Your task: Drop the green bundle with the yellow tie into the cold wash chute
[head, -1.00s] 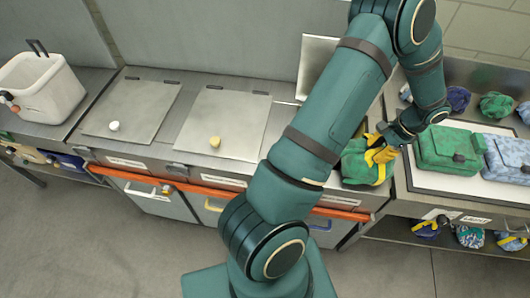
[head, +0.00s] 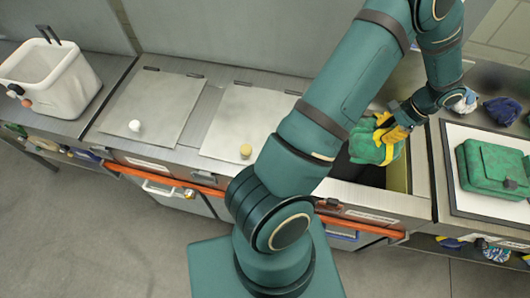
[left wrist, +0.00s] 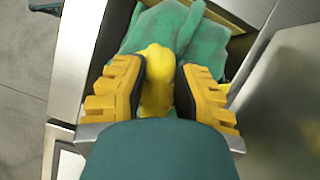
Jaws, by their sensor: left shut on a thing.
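My left gripper (head: 390,133) is shut on the yellow tie of the green bundle (head: 366,147). In the left wrist view the yellow tie (left wrist: 156,82) sits between the two fingers (left wrist: 158,98), with green cloth (left wrist: 207,42) beyond them. The bundle hangs over a dark, open chute mouth (head: 352,172) in the counter, at or just above its rim; the exact height is unclear. The front below this mouth has a blue handle (head: 342,236); its label is too small to read. My arm hides part of the opening. My right gripper is not in view.
Two closed chute lids lie to the left, one with a white knob (head: 135,126), one with a yellow knob (head: 246,151). A white bin (head: 72,82) stands far left. Right of the opening, a tray (head: 450,160) holds a green bag (head: 488,168). Other bundles lie behind it.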

